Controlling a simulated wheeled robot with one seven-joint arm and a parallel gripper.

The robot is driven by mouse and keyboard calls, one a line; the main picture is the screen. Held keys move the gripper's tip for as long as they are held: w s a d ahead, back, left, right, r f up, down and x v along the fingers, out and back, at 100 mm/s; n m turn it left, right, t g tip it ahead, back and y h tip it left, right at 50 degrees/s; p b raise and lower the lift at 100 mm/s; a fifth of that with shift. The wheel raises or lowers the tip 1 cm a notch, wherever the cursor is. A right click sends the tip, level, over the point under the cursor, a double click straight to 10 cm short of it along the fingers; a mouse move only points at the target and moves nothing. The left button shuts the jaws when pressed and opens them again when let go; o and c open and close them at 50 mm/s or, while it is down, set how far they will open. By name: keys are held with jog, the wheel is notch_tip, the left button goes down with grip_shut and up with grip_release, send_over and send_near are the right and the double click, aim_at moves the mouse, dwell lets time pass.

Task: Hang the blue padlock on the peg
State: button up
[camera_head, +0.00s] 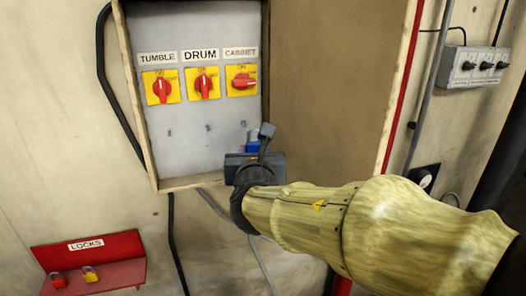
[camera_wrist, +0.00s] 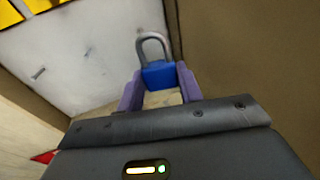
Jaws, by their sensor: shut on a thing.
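The blue padlock (camera_head: 252,146) has a blue body and a grey shackle. It also shows in the wrist view (camera_wrist: 159,76), upright with the shackle on top. My gripper (camera_head: 257,152) is shut on its body, with purple fingers (camera_wrist: 158,88) on both sides. It holds the padlock in front of the lower right of the grey panel (camera_head: 190,150). Small pegs stick out of the panel below the switches: a left peg (camera_head: 170,132) and a middle peg (camera_head: 208,127). The wrist view shows pegs left of the padlock. I cannot tell whether the shackle touches a peg.
Red rotary switches on yellow plates, labelled TUMBLE (camera_head: 161,87), DRUM (camera_head: 203,84) and CABINET (camera_head: 242,80), sit above the pegs. The box has a raised wooden frame (camera_head: 141,120) and an open brown door (camera_head: 330,80). A red LOCKS shelf (camera_head: 115,274) holds a red and a yellow padlock.

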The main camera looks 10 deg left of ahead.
aim_at(245, 136)
jog(key=w+a, duration=0.1)
jog(key=w, duration=0.1)
jog(key=w+a+f, duration=0.1)
jog(key=w, duration=0.1)
jog(key=w+a, duration=0.2)
jog(key=w, duration=0.1)
jog(key=shift+a+f, duration=0.1)
jog(key=shift+f, duration=0.05)
dwell(1.0)
dwell(0.6)
jog(key=o, duration=0.9)
jog(key=shift+s+d, duration=0.1)
jog(key=shift+d, duration=0.1)
jog(key=shift+o, duration=0.2)
jog(key=shift+a, duration=0.1)
